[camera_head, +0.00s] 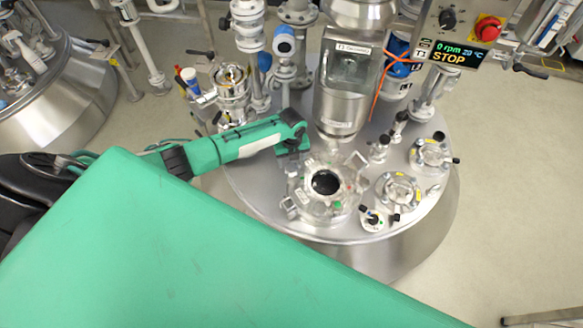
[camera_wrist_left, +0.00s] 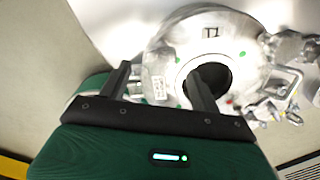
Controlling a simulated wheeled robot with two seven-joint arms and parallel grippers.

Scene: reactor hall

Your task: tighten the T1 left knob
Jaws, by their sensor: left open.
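The T1 manhole fitting (camera_head: 326,183) is a round metal flange with a dark central opening and clamps around its rim, on top of the steel vessel. It also shows in the left wrist view (camera_wrist_left: 180,45), marked T1. I cannot clearly single out the left knob; a small metal bracket (camera_wrist_left: 156,88) shows between my fingers at the flange's edge. My left gripper (camera_head: 295,152) is at the flange's upper left side in the head view, its fingers mostly hidden. In the left wrist view the gripper (camera_wrist_left: 160,73) is open, with nothing held. My right gripper is out of view.
A grey boxy sight-glass housing (camera_head: 345,90) stands just behind the flange. Small ports (camera_head: 398,190) and valves (camera_head: 379,149) crowd its right side. A control display (camera_head: 455,54) reads 0 rpm, STOP. Pipes stand behind. My green body covers the lower left.

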